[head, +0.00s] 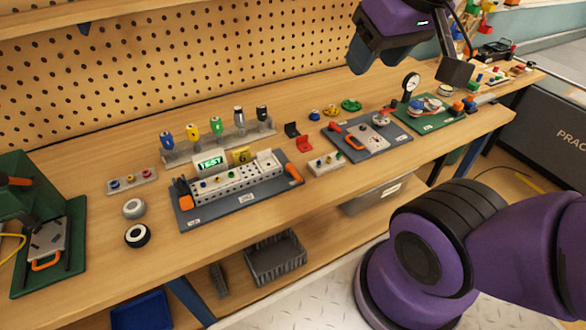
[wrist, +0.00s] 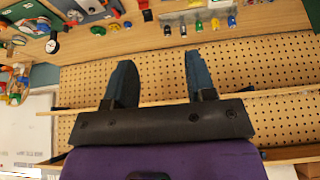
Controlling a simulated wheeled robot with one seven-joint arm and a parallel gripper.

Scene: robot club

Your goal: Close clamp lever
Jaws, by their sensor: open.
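A dark grey fixture plate (head: 240,204) lies mid-bench, bearing a perforated block and a TEST display. An orange lever (head: 292,173) slants up at its right end, and an orange part (head: 186,202) sits at its left end. A second grey plate (head: 375,147) to the right bears an orange handle (head: 353,141) lying low. I cannot tell which is the clamp lever. My gripper (wrist: 157,75) is open and empty in the wrist view, its two dark fingers well apart.
A rack of coloured drivers (head: 218,143) stands behind the middle fixture. A dial gauge (head: 410,84) rises at the right beside a green board (head: 437,119). A green fixture (head: 72,232) stands at the left. The pegboard (head: 200,70) closes off the back. The front bench strip is mostly clear.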

